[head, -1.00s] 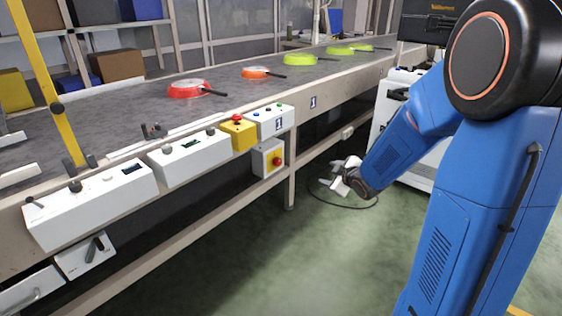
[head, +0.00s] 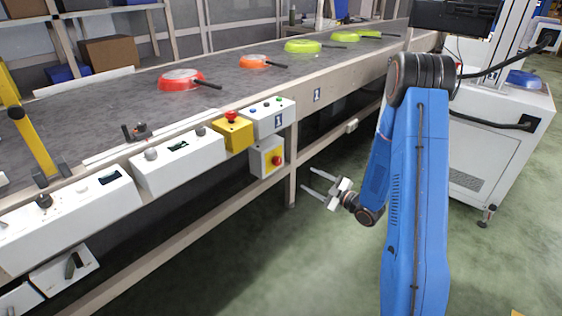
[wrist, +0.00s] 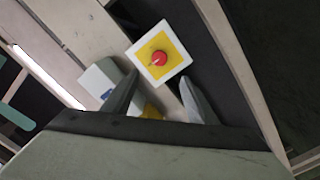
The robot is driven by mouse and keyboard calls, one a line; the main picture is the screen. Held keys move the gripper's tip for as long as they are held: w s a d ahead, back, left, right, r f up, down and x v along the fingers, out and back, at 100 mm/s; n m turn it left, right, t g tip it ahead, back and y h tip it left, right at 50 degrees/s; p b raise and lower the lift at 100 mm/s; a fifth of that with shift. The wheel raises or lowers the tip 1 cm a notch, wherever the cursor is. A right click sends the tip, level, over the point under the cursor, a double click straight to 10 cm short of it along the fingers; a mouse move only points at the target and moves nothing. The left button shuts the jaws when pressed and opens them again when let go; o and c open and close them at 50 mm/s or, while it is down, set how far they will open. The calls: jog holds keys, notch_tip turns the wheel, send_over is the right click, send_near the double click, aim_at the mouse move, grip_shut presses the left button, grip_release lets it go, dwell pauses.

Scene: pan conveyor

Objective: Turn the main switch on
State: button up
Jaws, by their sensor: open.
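The main switch, a red knob (head: 277,160) on a yellow plate, is on a small light grey box (head: 259,161) hung below the conveyor's front edge. In the wrist view the red knob (wrist: 159,59) sits on its yellow plate (wrist: 177,53), ahead of the fingertips. My gripper (head: 311,181) is open and empty, right of the switch box and apart from it, with its fingers pointing left toward it. In the wrist view my gripper (wrist: 160,79) has its fingers spread on either side below the box. The knob's exact setting is too small to tell.
A yellow box (head: 234,137) with a red button stands above the switch, beside a button panel (head: 270,119). A conveyor leg (head: 291,178) is just right of the switch box. Several pans lie on the belt (head: 120,107). A white cabinet (head: 490,165) stands right, behind my arm.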

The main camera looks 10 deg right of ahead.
aim_at(279, 162)
jog(key=x, duration=1.7)
jog(key=shift+w+a, duration=0.15)
jog(key=shift+a, duration=0.1)
jog(key=c, duration=1.1)
